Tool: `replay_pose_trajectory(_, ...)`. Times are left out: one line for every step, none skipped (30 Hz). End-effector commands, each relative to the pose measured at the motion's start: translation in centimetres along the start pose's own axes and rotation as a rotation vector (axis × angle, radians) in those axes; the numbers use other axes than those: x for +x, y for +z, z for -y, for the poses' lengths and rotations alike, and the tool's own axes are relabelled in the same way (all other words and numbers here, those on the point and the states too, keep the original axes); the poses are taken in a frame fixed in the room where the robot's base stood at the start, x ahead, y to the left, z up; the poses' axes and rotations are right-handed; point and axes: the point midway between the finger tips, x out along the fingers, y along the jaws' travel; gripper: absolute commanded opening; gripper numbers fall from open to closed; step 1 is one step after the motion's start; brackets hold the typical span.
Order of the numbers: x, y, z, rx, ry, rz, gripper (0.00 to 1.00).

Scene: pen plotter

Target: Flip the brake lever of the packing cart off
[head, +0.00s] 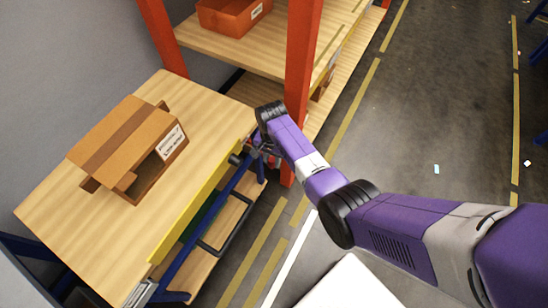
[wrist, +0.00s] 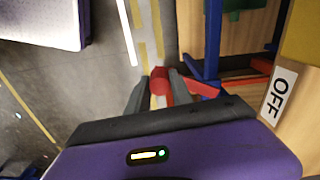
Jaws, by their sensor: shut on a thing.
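The packing cart (head: 215,110) has a wooden top, a yellow side strip and a blue frame, and stands at the left in the head view. My gripper (head: 262,152) is at its far right corner, just below the top. In the wrist view my gripper (wrist: 160,84) is shut on the red end of the brake lever (wrist: 160,76), which lies between the two fingers. A red bar (wrist: 200,88) runs from there to the right, toward the blue frame. A white label reading OFF (wrist: 279,96) is to the right of the lever.
An open cardboard box (head: 130,150) stands on the cart top. An orange rack post (head: 302,70) rises close behind my gripper, with wooden shelves and an orange bin (head: 232,14).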

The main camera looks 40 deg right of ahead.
Motion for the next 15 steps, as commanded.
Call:
replay_pose_trajectory(-0.08,0.06,0.12,0.004,-0.001,0.0,0.0)
replay_pose_trajectory(-0.07,0.07,0.13,0.006,-0.002,0.0,0.0)
replay_pose_trajectory(-0.07,0.08,0.14,0.007,-0.002,0.0,0.0)
replay_pose_trajectory(-0.06,0.09,0.14,0.008,-0.002,0.0,0.0)
replay_pose_trajectory(-0.06,0.09,0.15,0.008,-0.002,0.0,0.0)
replay_pose_trajectory(-0.06,0.1,0.15,0.008,-0.002,0.0,0.0)
replay_pose_trajectory(-0.06,0.1,0.16,0.008,-0.002,0.0,0.0)
replay_pose_trajectory(-0.06,0.1,0.16,0.008,-0.002,0.0,0.0)
replay_pose_trajectory(-0.06,0.1,0.17,0.008,-0.002,0.0,0.0)
replay_pose_trajectory(-0.06,0.11,0.17,0.008,-0.002,0.0,0.0)
replay_pose_trajectory(-0.06,0.11,0.17,0.008,-0.002,0.0,0.0)
replay_pose_trajectory(-0.06,0.11,0.18,0.008,-0.002,0.0,0.0)
replay_pose_trajectory(-0.06,0.12,0.18,0.008,-0.002,0.001,0.29)
replay_pose_trajectory(-0.06,0.12,0.18,0.008,-0.002,0.0,0.34)
replay_pose_trajectory(-0.05,0.11,0.17,0.007,-0.002,0.0,0.42)
